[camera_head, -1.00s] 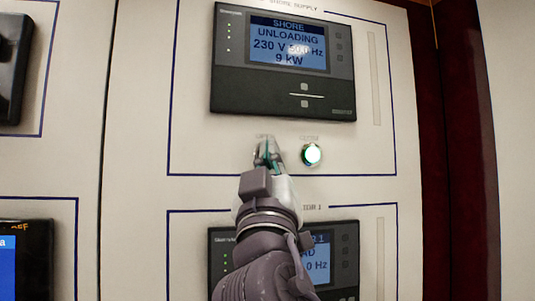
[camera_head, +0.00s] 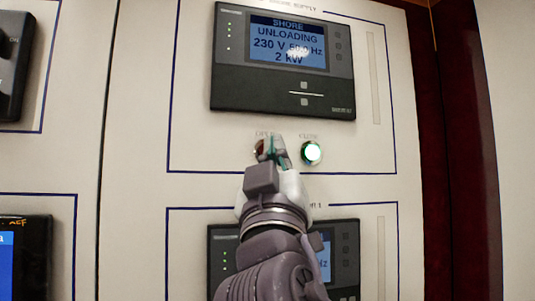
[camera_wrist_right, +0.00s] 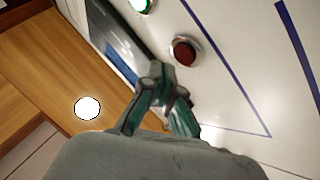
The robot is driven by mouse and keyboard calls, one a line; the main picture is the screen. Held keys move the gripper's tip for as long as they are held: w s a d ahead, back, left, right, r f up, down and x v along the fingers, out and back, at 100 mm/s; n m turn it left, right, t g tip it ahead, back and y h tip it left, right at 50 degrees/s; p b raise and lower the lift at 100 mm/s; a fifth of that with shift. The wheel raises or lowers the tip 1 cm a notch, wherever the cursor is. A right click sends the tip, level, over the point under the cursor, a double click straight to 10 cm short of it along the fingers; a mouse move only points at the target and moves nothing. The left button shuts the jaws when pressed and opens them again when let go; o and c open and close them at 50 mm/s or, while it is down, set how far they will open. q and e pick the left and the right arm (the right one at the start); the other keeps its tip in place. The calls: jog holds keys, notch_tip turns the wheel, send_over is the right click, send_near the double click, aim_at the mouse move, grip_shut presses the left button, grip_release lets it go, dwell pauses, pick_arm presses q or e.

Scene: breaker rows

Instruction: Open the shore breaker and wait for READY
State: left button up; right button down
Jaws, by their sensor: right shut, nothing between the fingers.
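The shore supply panel has a dark display unit (camera_head: 284,62) reading SHORE, UNLOADING, 230 V and 2 kW; the Hz figure is blurred by glare. Below it, the red OPEN button (camera_head: 260,148) is unlit and partly hidden by my gripper. The CLOSE button (camera_head: 311,153) beside it is lit green-white. My right gripper (camera_head: 275,146) is shut and empty in front of the panel by the OPEN button. In the right wrist view the fingertips (camera_wrist_right: 163,85) are apart from the dark red button (camera_wrist_right: 184,52). My left gripper is not in view.
A second display unit (camera_head: 345,262) sits on the panel below, partly behind my right arm. Another dark unit (camera_head: 22,255) is at the lower left. A dark red-brown vertical edge (camera_head: 445,150) bounds the panel on the right.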

jog(key=s, duration=0.2)
jog(key=s+d+b, duration=0.1)
jog(key=s, duration=0.1)
jog(key=shift+d, duration=0.15)
dwell(0.8)
